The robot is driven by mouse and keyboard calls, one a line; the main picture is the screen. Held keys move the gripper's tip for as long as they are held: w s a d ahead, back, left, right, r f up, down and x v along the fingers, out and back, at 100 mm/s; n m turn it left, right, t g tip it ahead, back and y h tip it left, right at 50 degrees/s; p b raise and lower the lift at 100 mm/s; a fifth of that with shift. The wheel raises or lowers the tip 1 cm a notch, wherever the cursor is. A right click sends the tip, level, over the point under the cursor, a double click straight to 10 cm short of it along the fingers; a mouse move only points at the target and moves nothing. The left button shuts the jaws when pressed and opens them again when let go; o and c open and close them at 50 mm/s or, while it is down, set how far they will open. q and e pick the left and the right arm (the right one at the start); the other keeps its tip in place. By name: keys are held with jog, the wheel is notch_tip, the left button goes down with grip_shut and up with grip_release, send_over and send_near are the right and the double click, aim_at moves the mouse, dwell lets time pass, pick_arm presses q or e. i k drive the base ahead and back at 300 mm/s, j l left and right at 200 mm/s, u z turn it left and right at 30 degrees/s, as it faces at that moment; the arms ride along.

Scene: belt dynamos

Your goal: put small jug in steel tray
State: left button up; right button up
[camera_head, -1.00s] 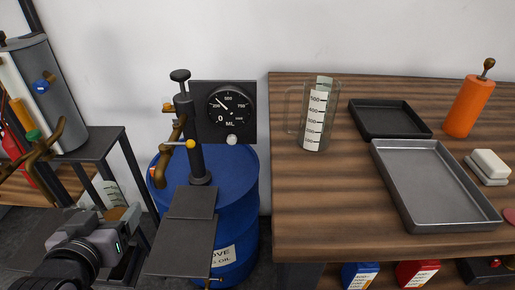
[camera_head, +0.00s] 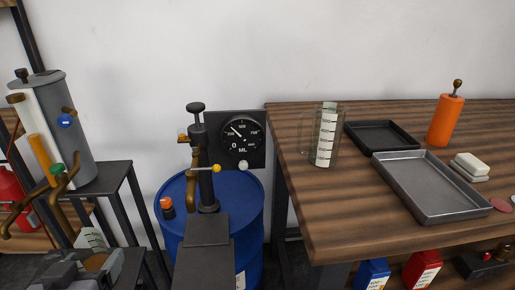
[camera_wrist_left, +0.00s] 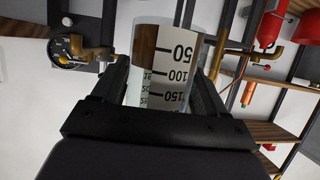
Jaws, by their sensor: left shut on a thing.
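The small jug is a clear measuring jug with a white scale marked 50, 100 and 150. It fills the middle of the left wrist view (camera_wrist_left: 178,72) between the two black fingers. In the head view its rim and scale (camera_head: 95,241) show at the lower left. My left gripper (camera_head: 92,268) is shut on the small jug, low in front of the dark stand. A brown area shows through the jug; I cannot tell if it is contents. The steel tray (camera_head: 392,192) is shallow, grey and empty on the wooden table at the right. My right gripper is not in view.
On the wooden table (camera_head: 300,215), a larger clear jug (camera_head: 325,140), a black tray (camera_head: 358,137), an orange bottle (camera_head: 446,120) and a white block (camera_head: 472,163) surround the steel tray. A blue drum (camera_head: 250,212) with a pump and dial (camera_head: 240,135) stands between my left gripper and the table.

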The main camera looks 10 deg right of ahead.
aim_at(423, 183)
jog(key=z, duration=1.05)
